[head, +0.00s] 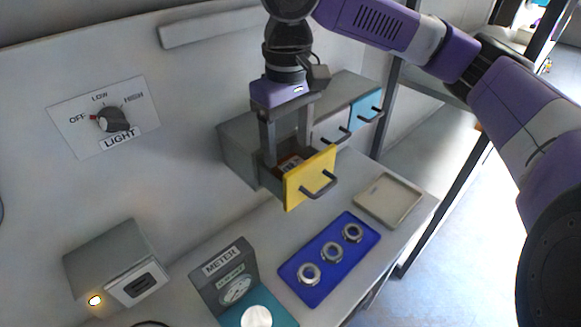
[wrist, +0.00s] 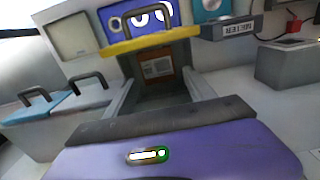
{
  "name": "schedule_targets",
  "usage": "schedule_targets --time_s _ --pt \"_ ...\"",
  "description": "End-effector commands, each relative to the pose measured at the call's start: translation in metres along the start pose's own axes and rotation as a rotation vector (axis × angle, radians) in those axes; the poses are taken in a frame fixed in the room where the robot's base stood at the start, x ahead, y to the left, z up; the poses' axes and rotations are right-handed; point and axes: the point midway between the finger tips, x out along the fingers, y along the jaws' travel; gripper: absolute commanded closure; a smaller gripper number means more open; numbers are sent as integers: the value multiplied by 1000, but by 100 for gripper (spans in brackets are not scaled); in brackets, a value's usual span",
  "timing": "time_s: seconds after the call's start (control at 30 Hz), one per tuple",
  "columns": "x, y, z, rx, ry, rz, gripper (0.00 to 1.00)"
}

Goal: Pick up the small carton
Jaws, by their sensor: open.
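The small carton (head: 291,164), orange-brown with a white label, lies inside the open drawer with the yellow front (head: 310,179). The carton also shows in the wrist view (wrist: 157,68), at the far end of the drawer near the yellow front (wrist: 150,41). My gripper (head: 286,153) is open and points down over the drawer, with its fingers at the drawer opening. The carton shows between and just below the fingers in the head view. I see no contact with it. Part of the carton is hidden by the drawer front in the head view.
The grey cabinet (head: 236,150) also has white and blue (head: 367,107) drawers, both shut. A beige tray (head: 389,199), a blue mat (head: 322,277) with three metal rings, a meter (head: 226,277) and a grey box (head: 108,255) share the table. A light knob (head: 112,119) is on the wall.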

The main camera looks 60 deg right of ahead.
Motion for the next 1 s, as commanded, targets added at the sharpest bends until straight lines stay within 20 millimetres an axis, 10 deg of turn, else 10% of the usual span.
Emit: schedule_targets --time_s 0.53,0.83,1.0 --pt "40 2 4 0 0 0 36" --pt "40 2 4 0 0 0 91" --pt "39 2 4 1 0 0 95"
